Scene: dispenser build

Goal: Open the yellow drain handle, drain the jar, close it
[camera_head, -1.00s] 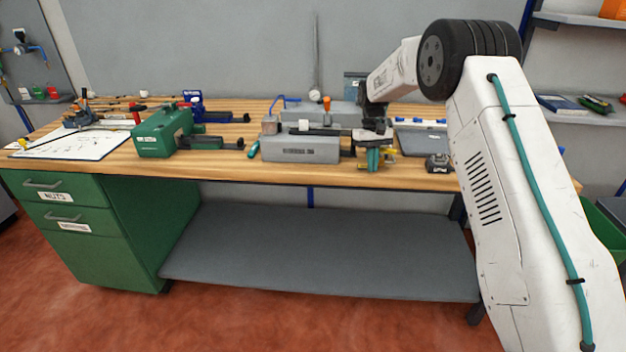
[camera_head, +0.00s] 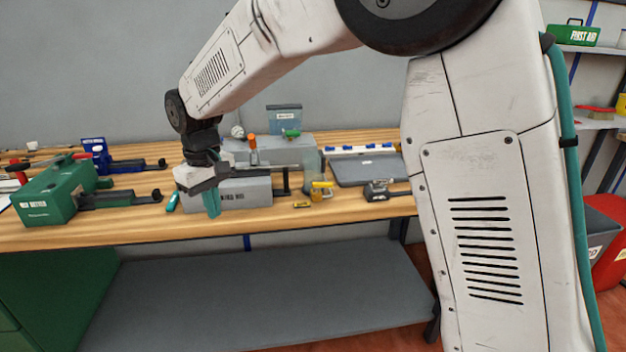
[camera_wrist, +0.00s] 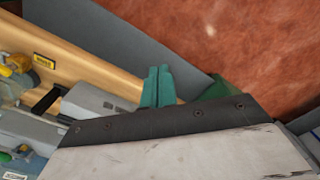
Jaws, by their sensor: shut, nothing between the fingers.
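My gripper (camera_head: 211,203) has teal fingers pressed together, with nothing between them. It hangs in front of the left part of a grey block on the bench. In the wrist view its fingertips (camera_wrist: 158,74) stand over the bench's front edge. A small yellow part (camera_head: 321,189), which looks like the drain handle, is at the right end of that block, well to the right of my gripper. It also shows at the left edge of the wrist view (camera_wrist: 18,63), beside something clear that may be the jar. Whether the handle is open or shut cannot be told.
The grey block (camera_head: 245,194) stands near the front edge of the wooden bench (camera_head: 345,210). A dark grey tray (camera_head: 368,170) and a small black device (camera_head: 378,190) are at the right. An orange-topped part (camera_head: 252,143) stands behind.

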